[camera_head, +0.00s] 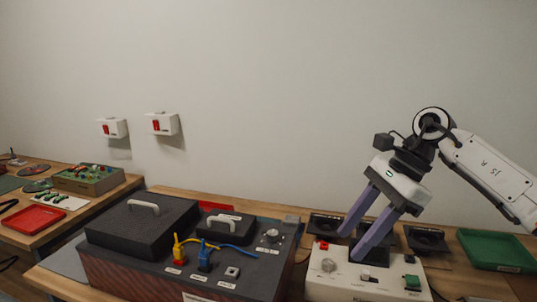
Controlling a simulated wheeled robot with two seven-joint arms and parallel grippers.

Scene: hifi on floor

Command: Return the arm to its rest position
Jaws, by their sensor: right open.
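My right arm (490,172) comes in from the right edge, and its white links reach toward the middle right. My right gripper (352,246) points down and to the left, with its two long purple fingers apart and nothing seen between them. The fingertips are over or just behind the back of a white control box (345,285) with a knob, a red button and a green switch. I cannot tell whether they touch it. The fingers and the box hide part of a black part behind. My left gripper is not in view.
A dark unit (175,280) left of the white box carries a handled lid (143,225), another handle, yellow and blue plugs and a knob. A green tray (497,250) is at right. Two switch boxes (163,124) hang on the wall. A red tray (33,219) lies far left.

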